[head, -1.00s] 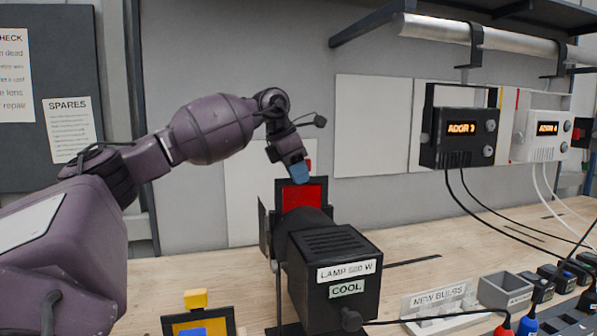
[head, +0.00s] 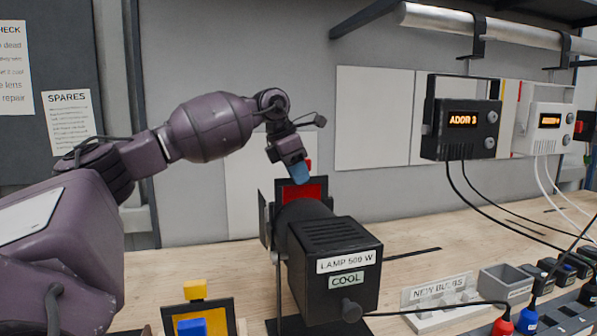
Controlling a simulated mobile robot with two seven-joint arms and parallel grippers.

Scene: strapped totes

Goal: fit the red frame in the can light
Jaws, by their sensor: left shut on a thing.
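The can light (head: 333,262) is a black lamp labelled "LAMP 500 W" and "COOL". It stands on the bench with its back to me and its barrel pointing away. The red frame (head: 312,189), a red sheet in a black border, stands upright at the barrel's far end. The barrel hides its lower part, so I cannot tell how deep it sits in the holder. My left gripper (head: 300,177), with blue fingertips, is above the barrel, shut on the red frame's top, where a red tab shows. My right gripper is out of view.
A yellow frame (head: 187,312) with a yellow tab stands at the front left, a blue piece before it. To the right are a "NEW BULBS" holder (head: 438,293), a grey bin (head: 505,282) and plugs. Dimmer boxes (head: 461,120) hang on the wall; cables cross the bench.

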